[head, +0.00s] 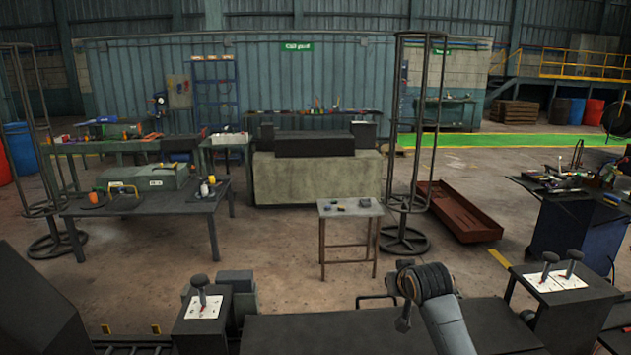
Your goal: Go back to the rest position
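A grey cylindrical arm link, which looks like my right arm, rises from the bottom edge right of centre in the head view. At its upper end is a dark ringed part, and a small dark piece hangs at its left. My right gripper (403,321) appears to be there, but its fingers are too small and dark to read. I cannot tell whether it touches anything. My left gripper is not in view. I cannot clearly pick out a capstan drum.
Black consoles with levers stand at the near left (203,305) and near right (558,277). A small table (350,208) stands ahead, beside a cage-like stand (403,240). A dark workbench (150,207) is on the left, a red-brown tray (462,212) on the right. Floor between is open.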

